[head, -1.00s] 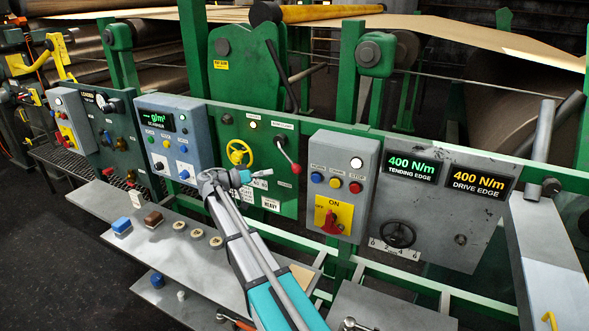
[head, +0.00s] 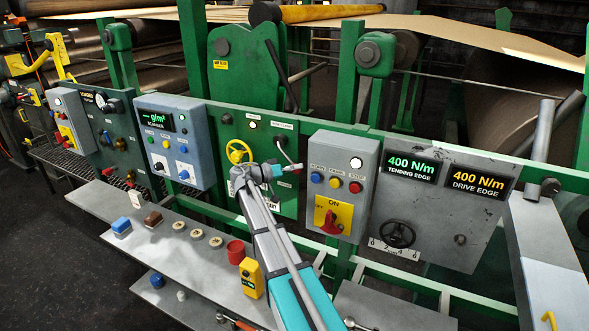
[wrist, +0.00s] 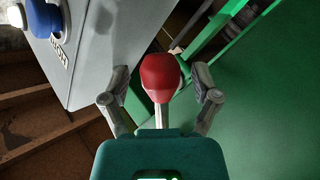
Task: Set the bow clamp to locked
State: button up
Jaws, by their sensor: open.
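The bow clamp is a lever on the green panel (head: 259,200), under a small label at its upper right. Gaps show on both sides. The lever's label is too small to read surely.
A yellow handwheel (head: 238,151) is left of my gripper. A grey control box (head: 341,180) with a red-and-yellow switch stands to the right. A blue-grey box (head: 175,140) is further left.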

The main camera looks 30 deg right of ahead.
grip_shut()
jog(key=shift+a, duration=0.1)
dwell(0.5)
